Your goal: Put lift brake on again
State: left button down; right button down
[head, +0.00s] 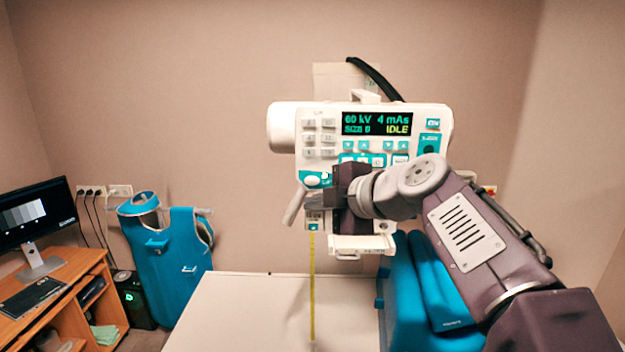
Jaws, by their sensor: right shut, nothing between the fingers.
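The white X-ray tube head (283,127) hangs over the table with its control panel facing me. The display (377,123) reads 60 kV, 4 mAs and IDLE. At the panel's lower left is a teal patch with a white round hub (313,181). A pale lever (295,206), which looks like the lift brake, slants down and left from this hub. My right gripper (333,200) is shut and empty, just right of the lever. Its wrist hides the panel's lower middle, and I cannot tell whether it touches the lever. My left gripper is out of view.
A yellow tape (312,275) hangs from the head down to the white table (255,305). Blue cushions (432,285) stand to the right of it. A blue apron (170,250) hangs at the left, beside a desk with a monitor (35,222). The tabletop is clear.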

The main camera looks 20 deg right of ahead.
aim_at(315, 185)
jog(key=w+p, duration=0.1)
jog(key=w, duration=0.1)
jog(key=w+d, duration=0.1)
jog(key=w, duration=0.2)
jog(key=w+d+p, duration=0.1)
jog(key=w, duration=0.1)
jog(key=shift+w+p, duration=0.25)
jog(key=shift+p, duration=0.05)
jog(key=shift+w, duration=0.15)
dwell(1.6)
jog(key=shift+w+d, duration=0.1)
jog(key=shift+w, duration=0.15)
